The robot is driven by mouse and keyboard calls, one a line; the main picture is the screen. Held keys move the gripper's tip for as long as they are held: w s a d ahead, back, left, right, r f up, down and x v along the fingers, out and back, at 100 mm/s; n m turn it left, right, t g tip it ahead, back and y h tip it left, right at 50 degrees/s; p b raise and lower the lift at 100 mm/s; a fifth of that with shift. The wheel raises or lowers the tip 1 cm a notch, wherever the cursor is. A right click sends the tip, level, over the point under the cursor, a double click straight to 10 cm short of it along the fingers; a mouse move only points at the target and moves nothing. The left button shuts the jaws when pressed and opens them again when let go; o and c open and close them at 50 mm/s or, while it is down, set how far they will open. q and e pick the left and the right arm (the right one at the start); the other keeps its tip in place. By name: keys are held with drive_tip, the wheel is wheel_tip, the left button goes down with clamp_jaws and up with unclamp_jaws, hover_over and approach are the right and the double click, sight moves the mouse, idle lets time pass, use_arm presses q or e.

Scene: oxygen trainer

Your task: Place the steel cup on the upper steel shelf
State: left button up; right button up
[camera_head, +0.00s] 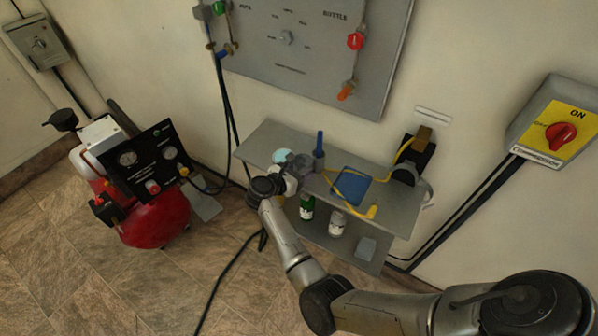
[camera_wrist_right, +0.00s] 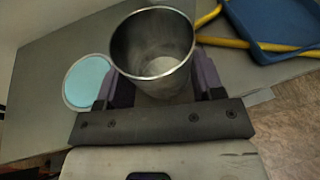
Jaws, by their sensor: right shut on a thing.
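The steel cup (camera_wrist_right: 152,45) sits between the two fingers of my right gripper (camera_wrist_right: 163,82) in the right wrist view; its open rim faces up and it looks empty. The gripper is shut on it. In the head view my right gripper (camera_head: 293,170) is at the left half of the upper steel shelf (camera_head: 262,138), and the cup there is hard to make out against the gripper. The shelf surface shows around the cup in the wrist view (camera_wrist_right: 60,50). I cannot tell whether the cup's base touches it. My left gripper is not in view.
A pale blue disc (camera_wrist_right: 87,80) lies left of the cup. A blue upright item (camera_head: 319,142), a blue tray (camera_head: 352,186) and a yellow tube (camera_head: 333,184) are to its right. A green bottle (camera_head: 307,207) and a white one (camera_head: 337,223) stand on the lower shelf (camera_head: 313,233).

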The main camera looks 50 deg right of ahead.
drive_tip(key=shift+f+b, duration=0.2)
drive_tip(key=shift+b, duration=0.1)
drive_tip(key=o, duration=0.8)
drive_tip(key=shift+c, duration=0.2)
drive_tip(key=shift+r, duration=0.1)
drive_tip(key=shift+r+p, duration=0.15)
drive_tip(key=shift+p, duration=0.2)
drive_tip(key=shift+v, duration=2.75)
